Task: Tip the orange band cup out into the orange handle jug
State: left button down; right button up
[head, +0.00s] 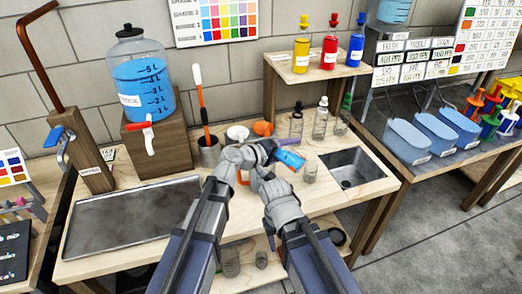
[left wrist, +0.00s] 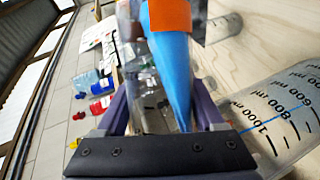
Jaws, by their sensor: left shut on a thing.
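My left gripper (head: 278,147) is shut on the orange band cup (head: 291,160), a clear cup with blue liquid. The cup is tilted well over and held above the bench. In the left wrist view, its orange band (left wrist: 170,15) shows beyond the fingers (left wrist: 160,115), and the blue liquid lies as a slanted wedge along one side. A clear jug with a millilitre scale (left wrist: 275,115) is close beside the cup there. In the head view, an orange handle (head: 242,178) shows between my arms; most of its jug is hidden. My right gripper (head: 268,180) is near it, its fingers hidden.
Clear bottles (head: 320,120) stand behind the cup, and a small clear glass (head: 310,173) stands to its right. A sink (head: 352,167) is at the bench's right, a dark tray (head: 130,222) at its left. A blue-filled dispenser (head: 142,85) stands at back left.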

pick_arm(q)
jog(key=shift+r, duration=0.15)
pick_arm(e)
jog(key=shift+a+r, duration=0.1)
pick_arm(q)
jog(key=shift+w+a+r, duration=0.15)
jog(key=shift+a+r, duration=0.05)
pick_arm(e)
jog(key=shift+a+r, duration=0.15)
pick_arm(q)
jog(key=shift+w+a+r+n+p, duration=0.15)
jog(key=shift+a+r+n+p, duration=0.1)
jog(key=shift+r+n+p, duration=0.2)
pick_arm(e)
jog(key=shift+w+a+r, duration=0.15)
jog(key=shift+a+r, duration=0.15)
jog(key=shift+a, duration=0.1)
